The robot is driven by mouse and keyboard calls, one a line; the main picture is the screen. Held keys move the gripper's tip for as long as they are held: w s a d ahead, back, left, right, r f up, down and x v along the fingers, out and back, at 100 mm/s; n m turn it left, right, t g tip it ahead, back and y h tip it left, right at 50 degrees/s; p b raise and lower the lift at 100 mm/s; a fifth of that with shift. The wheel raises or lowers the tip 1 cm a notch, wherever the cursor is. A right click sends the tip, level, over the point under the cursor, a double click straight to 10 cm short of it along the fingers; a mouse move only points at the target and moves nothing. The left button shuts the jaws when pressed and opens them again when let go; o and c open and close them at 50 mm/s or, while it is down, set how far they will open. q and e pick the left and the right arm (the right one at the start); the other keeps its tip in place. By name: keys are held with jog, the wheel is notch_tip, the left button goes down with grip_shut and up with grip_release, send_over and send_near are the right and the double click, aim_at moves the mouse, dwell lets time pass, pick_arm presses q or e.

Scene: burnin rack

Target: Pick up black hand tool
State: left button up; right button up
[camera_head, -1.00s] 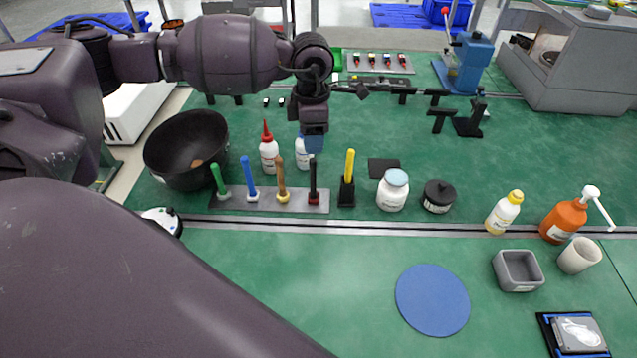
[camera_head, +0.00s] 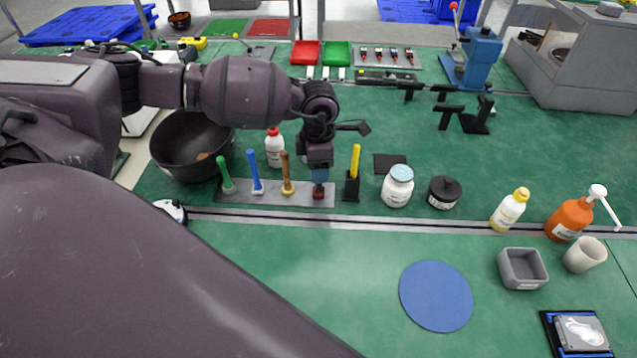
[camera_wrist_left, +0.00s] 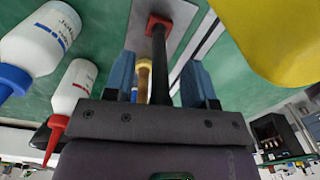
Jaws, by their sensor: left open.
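The black hand tool (camera_wrist_left: 160,62) stands upright in the grey rack (camera_head: 240,197), at its right end, with a red base (camera_head: 318,194). My left gripper (camera_head: 319,177) is directly above it and hides most of its black handle in the head view. In the left wrist view, the two blue fingers (camera_wrist_left: 160,78) stand apart on either side of the black handle. The gripper is open, and I cannot tell whether a finger touches the handle. My right gripper is not in view.
Brown (camera_head: 287,175), blue (camera_head: 255,173) and green (camera_head: 225,175) tools stand left in the rack. A yellow-handled tool (camera_head: 354,165) in a black holder stands close right. A red-capped bottle (camera_head: 275,150) is behind, and a black bowl (camera_head: 190,150) is left.

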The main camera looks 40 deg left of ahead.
pick_arm(q)
grip_shut()
notch_tip(320, 180, up, 20)
dwell(0.8)
